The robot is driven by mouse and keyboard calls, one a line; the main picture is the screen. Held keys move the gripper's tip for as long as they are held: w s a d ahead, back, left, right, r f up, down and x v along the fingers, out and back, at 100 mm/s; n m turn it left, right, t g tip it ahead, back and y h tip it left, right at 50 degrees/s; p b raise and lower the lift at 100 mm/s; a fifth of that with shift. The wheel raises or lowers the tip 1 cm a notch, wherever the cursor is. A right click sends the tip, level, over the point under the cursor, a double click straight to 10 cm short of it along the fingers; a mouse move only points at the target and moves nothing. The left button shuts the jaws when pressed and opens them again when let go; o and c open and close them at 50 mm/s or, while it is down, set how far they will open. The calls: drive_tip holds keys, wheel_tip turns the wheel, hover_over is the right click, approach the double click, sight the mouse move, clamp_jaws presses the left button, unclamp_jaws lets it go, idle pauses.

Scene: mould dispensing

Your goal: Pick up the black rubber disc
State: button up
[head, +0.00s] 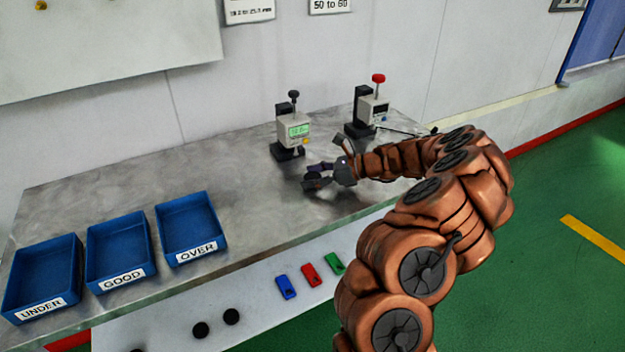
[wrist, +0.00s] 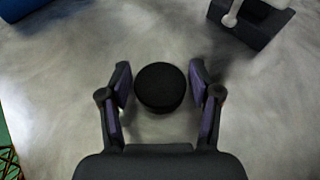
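A black rubber disc (wrist: 161,87) lies on the grey metal table in the wrist view, between the two fingers of my gripper (wrist: 160,90). A narrow gap shows on each side of the disc, so the fingers are open and apart from it. In the head view my gripper (head: 318,178) is low over the table, in front of the green-display gauge. The disc cannot be made out clearly there, as my fingers cover that spot.
The green-display gauge (head: 294,130) and the red-knobbed gauge (head: 368,108) stand behind my gripper. Blue trays labelled UNDER (head: 42,305), GOOD (head: 122,277) and OVER (head: 197,253) stand at the left. Blue, red and green pieces and black discs (head: 231,316) lie on the white front ledge.

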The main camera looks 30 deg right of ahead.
sight(313, 177)
drive_tip(key=c, duration=0.8)
drive_tip(key=shift+c, duration=0.2)
drive_tip(key=shift+r, duration=1.6)
drive_tip(key=shift+s+r, duration=0.2)
drive_tip(key=shift+r, duration=0.05)
drive_tip(key=s+a, duration=0.2)
drive_tip(key=s, duration=0.2)
drive_tip(key=s+a+r+b, duration=0.1)
drive_tip(key=s+a, duration=0.1)
drive_tip(key=s, duration=0.3)
drive_tip(key=s+a+b, duration=0.1)
drive_tip(key=s+a, duration=0.1)
drive_tip(key=s, duration=0.3)
drive_tip(key=shift+s+a+r, duration=0.15)
drive_tip(key=shift+a, duration=0.1)
